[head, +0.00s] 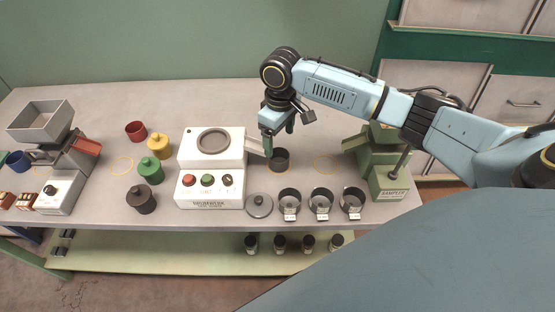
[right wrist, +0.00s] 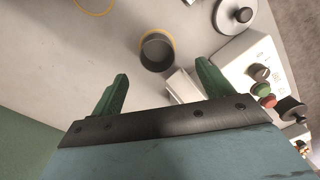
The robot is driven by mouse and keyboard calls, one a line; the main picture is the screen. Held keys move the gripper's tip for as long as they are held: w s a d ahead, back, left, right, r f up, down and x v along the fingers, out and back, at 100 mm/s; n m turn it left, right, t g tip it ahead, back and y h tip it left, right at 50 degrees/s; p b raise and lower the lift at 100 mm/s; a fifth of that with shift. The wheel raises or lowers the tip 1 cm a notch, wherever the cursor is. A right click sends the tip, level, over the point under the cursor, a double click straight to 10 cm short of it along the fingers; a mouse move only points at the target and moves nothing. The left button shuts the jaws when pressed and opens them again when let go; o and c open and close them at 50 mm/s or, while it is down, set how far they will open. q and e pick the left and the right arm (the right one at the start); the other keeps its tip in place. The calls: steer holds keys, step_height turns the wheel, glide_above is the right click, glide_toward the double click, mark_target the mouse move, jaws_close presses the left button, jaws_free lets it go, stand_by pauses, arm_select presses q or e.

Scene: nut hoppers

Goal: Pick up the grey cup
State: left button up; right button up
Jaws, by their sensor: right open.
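A dark grey open cup (head: 279,161) stands upright on the table beside the chute of the white machine. It also shows in the right wrist view (right wrist: 157,52), inside a yellow ring marking. My right gripper (head: 279,138) is open and empty, with its green fingers above and just behind the cup in the head view. In the right wrist view the cup is beyond the two fingertips (right wrist: 162,73), roughly between them, with no contact to be seen. My left gripper is not in view.
The white machine (head: 212,150) and its metal chute stand close left of the cup. The green sampler (head: 390,170) is at the right. Several labelled tins and a lid (head: 259,206) line the front edge. Red (head: 136,130), yellow (head: 159,145) and green (head: 150,171) pots stand left.

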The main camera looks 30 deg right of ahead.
mark_target(280, 154)
step_height(280, 154, down, 2)
steer(key=shift+f, duration=0.1)
step_height(280, 154, down, 2)
steer(key=shift+f+b, duration=0.25)
steer(key=shift+b, duration=0.1)
step_height(280, 154, down, 2)
steer(key=shift+w+d+f, duration=0.15)
steer(key=shift+f, duration=0.3)
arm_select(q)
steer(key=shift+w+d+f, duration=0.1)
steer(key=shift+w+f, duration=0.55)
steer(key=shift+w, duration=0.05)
arm_select(e)
steer(key=c, duration=1.1)
steer(key=shift+o, duration=0.2)
